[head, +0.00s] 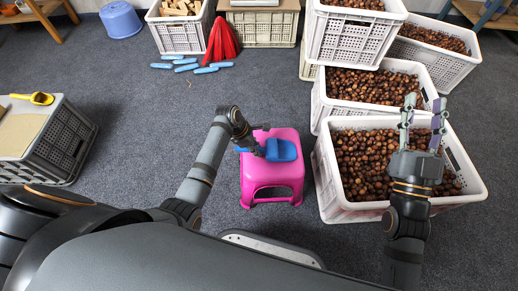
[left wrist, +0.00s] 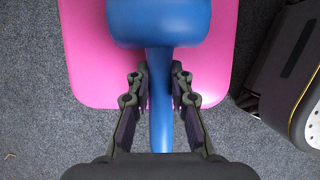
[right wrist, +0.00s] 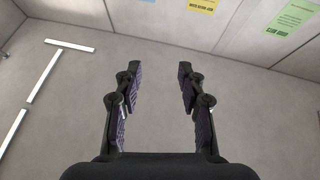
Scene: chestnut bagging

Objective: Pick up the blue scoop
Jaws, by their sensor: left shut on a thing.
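The blue scoop (head: 282,149) lies on top of the pink stool (head: 270,180) in the head view. In the left wrist view the scoop's bowl (left wrist: 158,20) is at the top and its handle runs down between my fingers, over the stool (left wrist: 85,50). My left gripper (head: 259,140) is shut on the scoop's handle; its fingers (left wrist: 159,82) sit on either side of it. The scoop still appears to be at stool-top height. My right gripper (head: 424,106) is open and empty, its fingers pointing up above the near crate. The right wrist view shows nothing between these fingers (right wrist: 159,75).
White crates of chestnuts stand on the right; the near crate's rim (head: 350,212) is close to the stool. Carpet between is clear.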

